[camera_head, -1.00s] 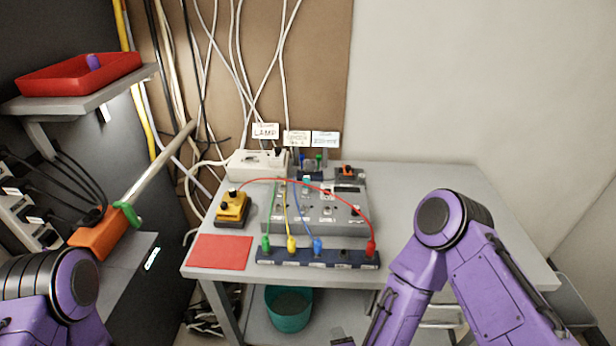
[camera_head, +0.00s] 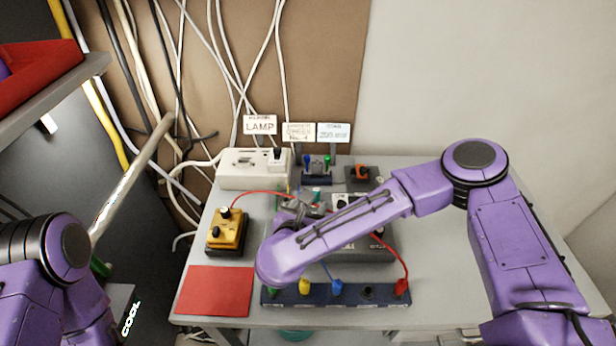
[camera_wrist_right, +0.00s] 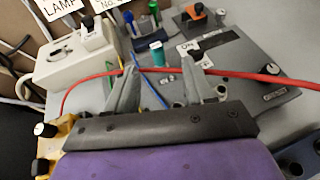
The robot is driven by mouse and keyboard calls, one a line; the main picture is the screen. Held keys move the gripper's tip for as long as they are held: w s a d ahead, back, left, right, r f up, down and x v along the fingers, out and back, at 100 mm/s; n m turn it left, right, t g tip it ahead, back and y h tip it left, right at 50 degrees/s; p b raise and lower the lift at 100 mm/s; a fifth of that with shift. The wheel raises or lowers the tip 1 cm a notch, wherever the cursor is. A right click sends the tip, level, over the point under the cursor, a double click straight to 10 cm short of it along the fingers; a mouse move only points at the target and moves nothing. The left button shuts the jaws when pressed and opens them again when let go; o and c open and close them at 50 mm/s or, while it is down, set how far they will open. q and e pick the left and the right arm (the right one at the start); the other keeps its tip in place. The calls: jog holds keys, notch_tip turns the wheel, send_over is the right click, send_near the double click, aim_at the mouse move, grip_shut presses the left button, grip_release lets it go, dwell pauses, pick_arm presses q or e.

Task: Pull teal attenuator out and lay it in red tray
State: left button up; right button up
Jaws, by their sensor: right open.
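The teal attenuator (camera_wrist_right: 157,53) is a small teal cylinder standing upright in the grey panel box (camera_wrist_right: 245,62). Its top also shows in the head view (camera_head: 316,193). My right gripper (camera_wrist_right: 160,78) is open and empty, its two fingers over the box on the near side of the attenuator, apart from it. In the head view my right forearm hides much of the box. The red tray (camera_head: 38,78) is on a shelf at the upper left, partly out of frame. My left arm shows at the lower left; its gripper is out of view.
A red cable (camera_wrist_right: 233,74) crosses close by the right fingers. A yellow box (camera_head: 227,231), white lamp unit (camera_head: 240,167) and blue socket strip (camera_head: 385,292) surround the grey box. A flat red square (camera_head: 215,290) lies front left. The table's right side is clear.

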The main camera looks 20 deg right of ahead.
aim_at(316, 192)
jog(key=x, duration=0.2)
jog(key=p+x, duration=0.1)
jog(key=shift+w+d+r, duration=0.15)
jog(key=shift+w+d, duration=0.05)
jog(key=shift+w, duration=0.1)
jog(key=shift+w+d, duration=0.25)
jog(key=x, duration=0.1)
jog(key=p+x, duration=0.1)
jog(key=x, duration=0.1)
jog(key=a+p+x, duration=0.1)
jog(key=x, duration=0.1)
jog(key=shift+w+d+f, duration=0.1)
jog(key=shift+w+f, duration=0.2)
jog(key=shift+f, duration=0.2)
jog(key=shift+w+d+f, duration=0.2)
jog(key=shift+w+d, duration=0.05)
grip_shut()
